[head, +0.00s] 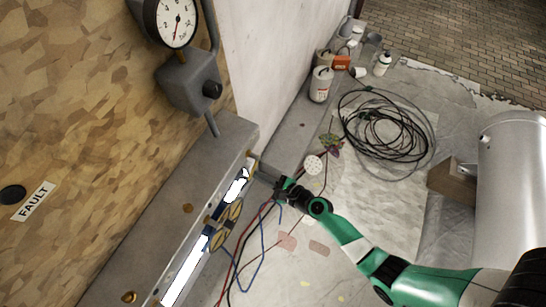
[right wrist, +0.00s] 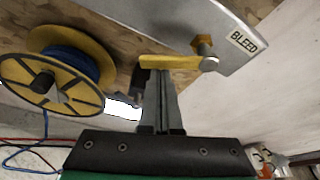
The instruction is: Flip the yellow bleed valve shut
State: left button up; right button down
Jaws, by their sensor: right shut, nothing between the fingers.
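The yellow bleed valve lever (right wrist: 172,62) shows in the right wrist view, running left from its brass stem beside a plate with a BLEED label (right wrist: 243,41). In the head view the valve is small and hard to make out near my gripper. My right gripper (head: 277,184) reaches in from the lower right to the edge of the grey bench. Its fingers (right wrist: 158,80) are shut and empty, with their tips at the lever's underside near its free left end. I cannot tell whether they touch it. My left gripper is not in view.
A yellow spool with blue wire (right wrist: 60,70) stands left of the fingers. Red, black and blue wires (head: 250,240) hang below the bench. A gauge (head: 176,22) is on the wooden panel. A cable coil (head: 388,130) and a silver cylinder (head: 515,190) lie to the right.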

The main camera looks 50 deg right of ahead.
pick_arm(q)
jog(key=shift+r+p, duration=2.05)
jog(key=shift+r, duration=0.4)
pick_arm(e)
jog(key=shift+s+a+r+m+g+y, duration=0.15)
jog(key=shift+a+r+m+y, duration=0.15)
jog(key=shift+r+m+y, duration=0.45)
jog(key=shift+a+r+m+g+y, duration=0.15)
jog(key=shift+a+r+m+y, duration=0.25)
jog(key=shift+m, duration=0.65)
jog(key=shift+d+r, duration=0.1)
pick_arm(q)
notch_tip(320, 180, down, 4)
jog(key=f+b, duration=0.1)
jog(key=b, duration=0.4)
pick_arm(e)
notch_tip(320, 180, down, 5)
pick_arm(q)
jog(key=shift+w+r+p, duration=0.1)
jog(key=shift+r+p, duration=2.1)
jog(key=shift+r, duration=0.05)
pick_arm(e)
jog(key=r+v, duration=0.1)
jog(key=v, duration=0.9)
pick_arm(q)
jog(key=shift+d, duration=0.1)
